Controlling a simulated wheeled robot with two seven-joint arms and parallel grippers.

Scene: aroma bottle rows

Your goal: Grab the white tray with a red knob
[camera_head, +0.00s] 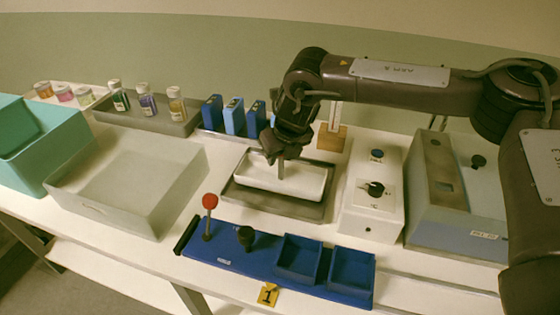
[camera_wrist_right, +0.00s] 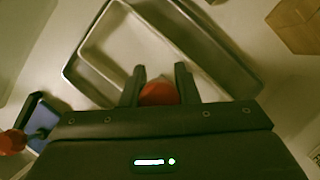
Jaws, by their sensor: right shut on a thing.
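The white tray (camera_head: 300,186) sits inside a larger grey metal tray (camera_head: 243,199) on the table, right of centre in the head view. My right gripper (camera_head: 280,170) reaches down into the white tray from above. In the right wrist view the white tray (camera_wrist_right: 101,28) lies beyond the fingers. My right gripper (camera_wrist_right: 160,85) is shut on a red knob (camera_wrist_right: 160,94), which sits between the two fingertips. The knob is hidden by the gripper in the head view. My left gripper does not show.
A blue panel (camera_head: 225,257) with a red-topped lever (camera_head: 209,202) stands in front. A white box with a dial (camera_head: 370,215) is to the right. A translucent bin (camera_head: 130,210) is left. Bottles (camera_head: 147,103) and blue boxes (camera_head: 234,115) stand behind.

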